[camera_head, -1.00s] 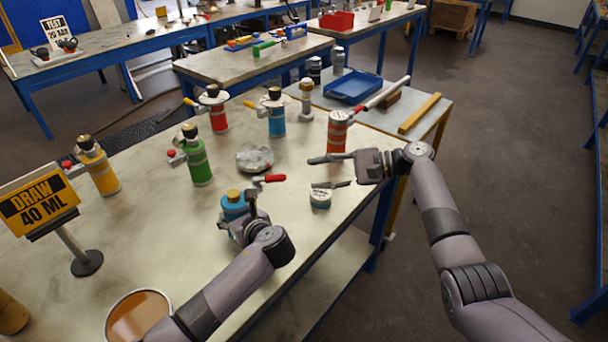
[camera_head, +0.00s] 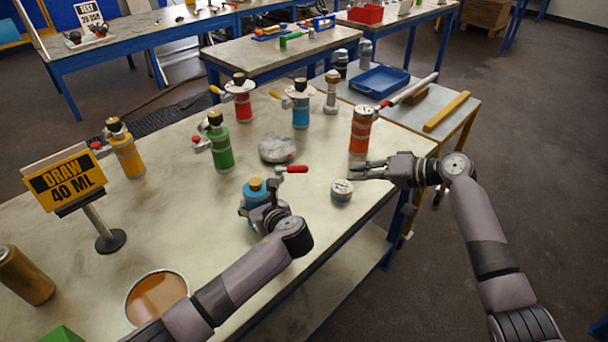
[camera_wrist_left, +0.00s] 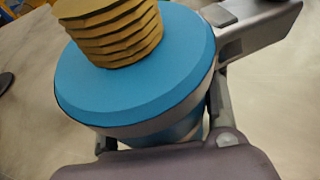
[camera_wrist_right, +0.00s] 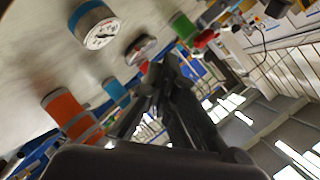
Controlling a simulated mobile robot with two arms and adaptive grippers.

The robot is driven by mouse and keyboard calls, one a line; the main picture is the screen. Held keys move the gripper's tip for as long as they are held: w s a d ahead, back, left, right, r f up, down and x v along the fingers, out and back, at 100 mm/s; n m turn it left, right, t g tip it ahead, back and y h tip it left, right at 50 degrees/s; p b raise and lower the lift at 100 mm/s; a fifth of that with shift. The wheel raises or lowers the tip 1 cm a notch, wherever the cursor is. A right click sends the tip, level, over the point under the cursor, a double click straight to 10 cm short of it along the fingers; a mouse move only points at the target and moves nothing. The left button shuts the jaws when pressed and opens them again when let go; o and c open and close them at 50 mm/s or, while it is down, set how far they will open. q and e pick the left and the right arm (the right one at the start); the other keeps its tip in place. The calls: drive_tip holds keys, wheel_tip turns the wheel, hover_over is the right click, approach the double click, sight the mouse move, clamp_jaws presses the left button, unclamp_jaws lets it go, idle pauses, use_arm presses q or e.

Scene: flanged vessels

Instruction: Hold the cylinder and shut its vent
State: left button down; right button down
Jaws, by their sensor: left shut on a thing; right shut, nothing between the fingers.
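The blue cylinder with a gold ribbed cap (camera_head: 256,192) stands on the near table. In the left wrist view its blue top and gold cap (camera_wrist_left: 120,35) fill the upper left. My left gripper (camera_head: 262,208) is shut around the cylinder's body, and the arm hides part of it. A red lever handle (camera_head: 292,169) on a metal stem sticks out to the right, above and behind the gripper; I take it for the cylinder's vent. My right gripper (camera_head: 365,171) is shut and empty, to the right of the red handle and apart from it. Its fingers point left.
A small round gauge-like can (camera_head: 341,191) stands just below the right fingertips. A red-orange cylinder (camera_head: 360,132) stands behind them. A grey lump (camera_head: 277,149) and several capped cylinders are farther back. A sign (camera_head: 66,182) and a round dish (camera_head: 157,296) are at left.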

drive_tip(key=s+a+r+n+t, duration=0.25)
drive_tip(key=s+n, duration=0.35)
drive_tip(key=n, duration=0.7)
drive_tip(key=s+a+r+n+t, duration=0.1)
drive_tip(key=s+a+r+n, duration=0.15)
drive_tip(key=s+n, duration=0.65)
drive_tip(key=n, duration=0.3)
approach(292, 169)
drive_tip(key=w+a, duration=0.2)
drive_tip(key=a, duration=0.3)
drive_tip(key=shift+w+f+n, duration=0.3)
drive_tip(key=shift+w+f, duration=0.05)
drive_tip(key=shift+f, duration=0.35)
